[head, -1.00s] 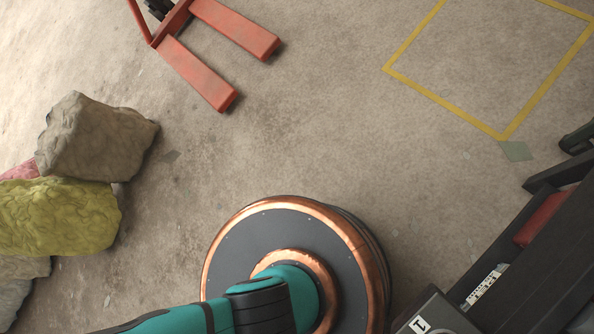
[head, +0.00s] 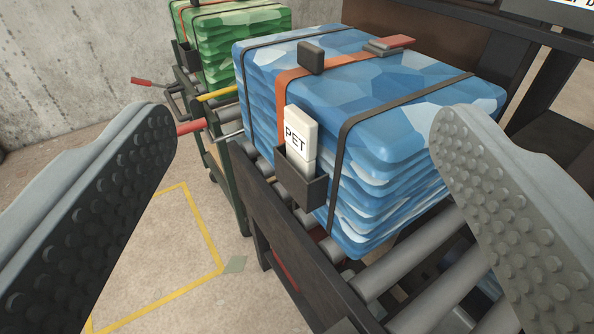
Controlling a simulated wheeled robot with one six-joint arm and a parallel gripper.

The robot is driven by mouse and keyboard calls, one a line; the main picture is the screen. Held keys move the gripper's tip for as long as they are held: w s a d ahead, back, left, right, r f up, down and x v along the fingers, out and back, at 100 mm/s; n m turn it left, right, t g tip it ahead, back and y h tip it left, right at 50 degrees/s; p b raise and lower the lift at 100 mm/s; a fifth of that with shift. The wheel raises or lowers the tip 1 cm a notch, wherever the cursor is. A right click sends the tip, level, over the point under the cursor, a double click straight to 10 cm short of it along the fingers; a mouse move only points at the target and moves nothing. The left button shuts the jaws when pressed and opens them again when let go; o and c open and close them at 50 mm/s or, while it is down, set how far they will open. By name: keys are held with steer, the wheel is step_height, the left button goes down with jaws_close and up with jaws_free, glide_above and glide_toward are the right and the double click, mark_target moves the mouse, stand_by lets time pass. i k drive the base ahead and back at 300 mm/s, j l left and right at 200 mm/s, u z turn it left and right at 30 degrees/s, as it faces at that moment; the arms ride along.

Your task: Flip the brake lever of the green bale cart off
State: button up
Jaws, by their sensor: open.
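The green cart (head: 226,178) stands at left centre, a dark green frame with rollers under a strapped green bale (head: 240,45). A red-tipped lever (head: 190,127) shows at its near side, partly hidden behind my left finger. A second red-gripped handle (head: 142,82) on a grey rod sticks out to the left farther back. I cannot tell which of the two is the brake lever. My gripper (head: 305,125) is open, its studded fingers wide apart at either side of the picture, with nothing held between them.
A blue bale (head: 370,100) with a PET card (head: 297,138) sits on a dark roller conveyor (head: 290,235) in the centre and right, beside the cart. A yellow floor outline (head: 205,235) and clear concrete lie at lower left. A wall stands behind.

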mark_target(135, 80)
steer(key=i+j, duration=0.35)
steer(key=j, duration=0.15)
steer(key=i+j, duration=0.35)
steer(key=j, duration=0.2)
steer(key=i+j, duration=0.35)
steer(key=j, duration=0.15)
steer(key=i+j, duration=0.35)
steer(key=j, duration=0.2)
